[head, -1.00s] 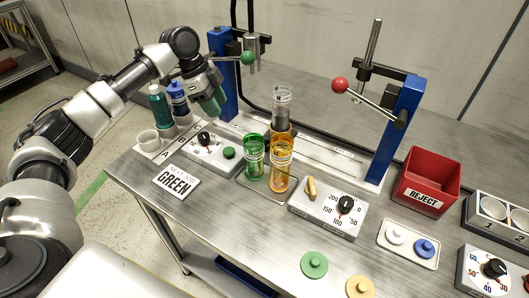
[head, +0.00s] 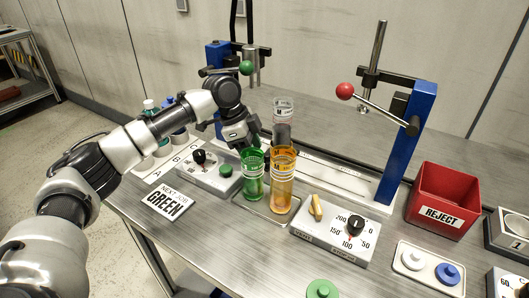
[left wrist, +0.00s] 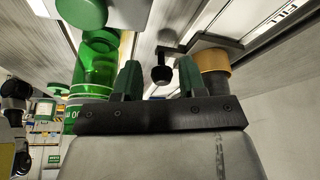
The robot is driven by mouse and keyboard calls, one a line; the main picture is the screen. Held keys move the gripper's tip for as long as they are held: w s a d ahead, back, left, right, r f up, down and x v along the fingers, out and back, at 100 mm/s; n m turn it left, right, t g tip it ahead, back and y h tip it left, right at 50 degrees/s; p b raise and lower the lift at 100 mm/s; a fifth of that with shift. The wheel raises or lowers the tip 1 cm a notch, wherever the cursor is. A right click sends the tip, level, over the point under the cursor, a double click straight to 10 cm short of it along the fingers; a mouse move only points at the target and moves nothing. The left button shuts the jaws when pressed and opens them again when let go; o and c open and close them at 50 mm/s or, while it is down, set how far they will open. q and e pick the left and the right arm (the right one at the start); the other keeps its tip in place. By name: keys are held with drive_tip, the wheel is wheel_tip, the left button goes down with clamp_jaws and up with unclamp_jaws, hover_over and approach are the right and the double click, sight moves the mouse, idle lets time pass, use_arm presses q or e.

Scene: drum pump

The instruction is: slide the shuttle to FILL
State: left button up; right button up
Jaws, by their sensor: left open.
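The white rail (head: 335,178) runs along the back of the table between two blue posts. A clear cup above a dark grey cylinder (head: 283,133) stands by it, behind the orange cup. My left gripper (head: 246,146) is just behind the green cup, its fingertips mostly hidden in the head view. In the left wrist view, my left gripper (left wrist: 159,82) is open and empty. A black knob (left wrist: 161,73) appears between its fingers; I cannot tell whether they touch it. I cannot make out the shuttle's body. Upside-down lettering (left wrist: 286,14) shows on a pale strip. My right gripper is not in view.
The green cup (head: 252,178) and orange cup (head: 281,185) stand on a small tray close to my left gripper. Levers with a green ball (head: 246,68) and a red ball (head: 345,91) reach out from the posts. A red REJECT bin (head: 441,198) stands at right.

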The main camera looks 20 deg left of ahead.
sight(265, 154)
use_arm(q)
drive_tip(key=d, duration=0.2)
drive_tip(key=shift+w+d, duration=0.35)
drive_tip(key=shift+d+f, duration=0.25)
drive_tip(key=shift+f, duration=0.3)
drive_tip(key=shift+c, duration=0.5)
clamp_jaws()
